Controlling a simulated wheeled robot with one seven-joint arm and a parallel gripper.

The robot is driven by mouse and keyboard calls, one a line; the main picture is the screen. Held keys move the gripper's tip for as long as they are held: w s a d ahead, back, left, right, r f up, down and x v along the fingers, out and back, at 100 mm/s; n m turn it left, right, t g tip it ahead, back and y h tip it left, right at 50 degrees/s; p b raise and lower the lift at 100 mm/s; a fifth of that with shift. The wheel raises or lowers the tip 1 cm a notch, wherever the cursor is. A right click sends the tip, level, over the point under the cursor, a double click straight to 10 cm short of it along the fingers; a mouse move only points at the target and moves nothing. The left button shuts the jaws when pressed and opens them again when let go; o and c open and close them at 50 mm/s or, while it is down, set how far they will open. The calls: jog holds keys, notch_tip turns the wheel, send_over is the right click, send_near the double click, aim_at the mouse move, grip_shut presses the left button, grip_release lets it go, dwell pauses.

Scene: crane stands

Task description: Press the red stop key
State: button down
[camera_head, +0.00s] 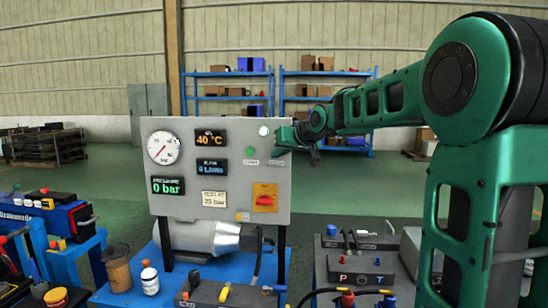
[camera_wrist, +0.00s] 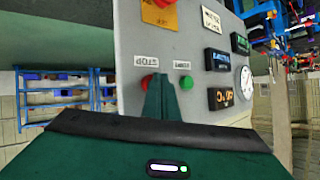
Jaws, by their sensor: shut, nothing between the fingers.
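The grey control panel (camera_head: 210,205) stands upright on the blue bench. In the wrist view, which is turned upside down, the red stop key (camera_wrist: 146,84) sits under its STOP label (camera_wrist: 146,61), partly hidden behind my gripper (camera_wrist: 160,78). The green start key (camera_wrist: 186,82) is just right of the fingers there. My gripper (camera_head: 281,143) is shut and empty at the panel's right edge in the head view, hiding the red key there. The green key also shows in the head view (camera_head: 251,150). I cannot tell whether the fingertips touch the red key.
A red rotary switch (camera_head: 265,200) on a yellow plate is below the keys. Displays and a round gauge (camera_head: 163,148) fill the panel's left side.

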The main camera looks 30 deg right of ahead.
jog(key=shift+w+d, duration=0.15)
jog(key=shift+w, duration=0.05)
jog(key=shift+s, duration=0.15)
dwell(0.5)
jog(key=shift+s+a, duration=0.55)
jog(key=shift+s, duration=0.05)
jog(key=s+a, duration=0.1)
jog(key=s, duration=0.1)
jog(key=s+a, duration=0.1)
jog(key=s, duration=0.1)
jog(key=shift+s+a, duration=0.1)
jog(key=shift+a, duration=0.25)
dwell(0.7)
